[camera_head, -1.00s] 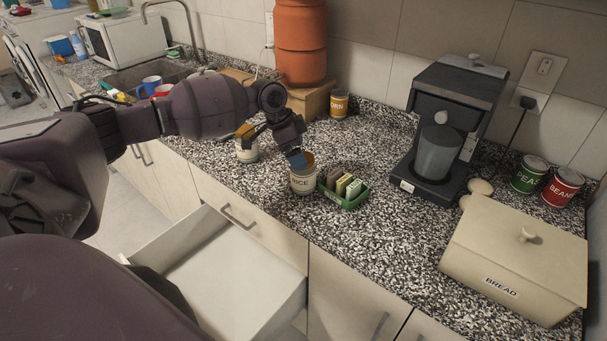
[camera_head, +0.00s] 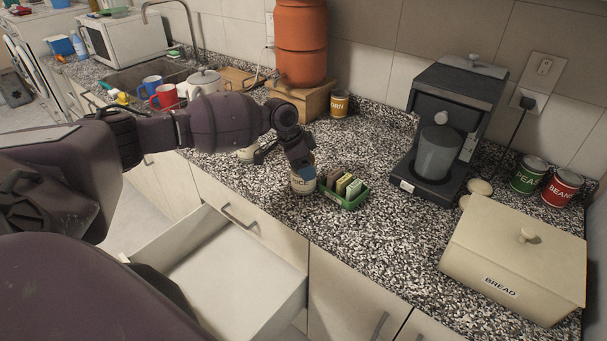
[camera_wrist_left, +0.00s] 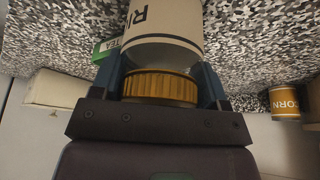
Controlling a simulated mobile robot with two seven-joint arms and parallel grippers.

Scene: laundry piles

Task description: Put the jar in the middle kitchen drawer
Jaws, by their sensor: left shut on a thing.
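The jar (camera_head: 303,184) is cream with a "RICE" label and stands on the speckled counter. My left gripper (camera_head: 301,168) points down over it and is shut on it. In the left wrist view the jar (camera_wrist_left: 163,40) shows its wooden lid (camera_wrist_left: 160,86) between the two fingers (camera_wrist_left: 160,88). An open, empty white drawer (camera_head: 235,275) sticks out below the counter at lower left. My right gripper is not in view.
A green tray of tea packets (camera_head: 345,192) stands just right of the jar. Another pale jar (camera_head: 247,154) is partly hidden behind my left arm. A coffee machine (camera_head: 450,125) and bread box (camera_head: 518,255) stand to the right.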

